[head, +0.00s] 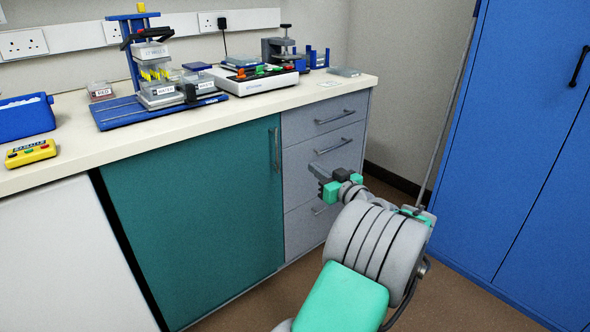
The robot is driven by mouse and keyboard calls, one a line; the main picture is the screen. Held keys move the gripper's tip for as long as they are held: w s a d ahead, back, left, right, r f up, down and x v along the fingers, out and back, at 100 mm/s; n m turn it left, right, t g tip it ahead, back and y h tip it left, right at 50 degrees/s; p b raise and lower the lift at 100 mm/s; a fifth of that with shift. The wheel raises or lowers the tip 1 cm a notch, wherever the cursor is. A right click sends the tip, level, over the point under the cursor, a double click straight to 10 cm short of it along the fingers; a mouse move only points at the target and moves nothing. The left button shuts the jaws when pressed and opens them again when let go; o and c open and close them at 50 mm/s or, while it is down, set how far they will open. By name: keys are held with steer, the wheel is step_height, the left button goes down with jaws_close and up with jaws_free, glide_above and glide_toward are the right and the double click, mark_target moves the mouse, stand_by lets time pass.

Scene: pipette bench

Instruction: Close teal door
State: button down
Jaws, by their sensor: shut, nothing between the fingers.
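The teal door (195,215) is on the front of the bench cabinet, left of centre in the head view. Its vertical metal handle (277,150) is near its right edge, beside the grey drawers. The door looks about in line with the cabinet front, with a dark strip along its left edge; I cannot tell whether a small gap stays at its right edge. My gripper (322,182) is shut and empty, in front of the grey drawers, right of the handle and apart from it in the picture. No part of the door's face is hidden by my arm.
Grey drawers (322,130) with bar handles are right of the door, and a white panel (70,260) is left of it. The worktop (200,133) carries lab equipment. A tall blue cabinet (520,130) stands at the right. Brown floor shows between.

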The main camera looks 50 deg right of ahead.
steer(key=b+x, duration=0.2)
steer(key=x, duration=1.1)
steer(key=shift+d+r+b, duration=0.3)
steer(key=shift+d+b, duration=0.05)
steer(key=shift+d, duration=0.1)
steer(key=shift+w, duration=0.15)
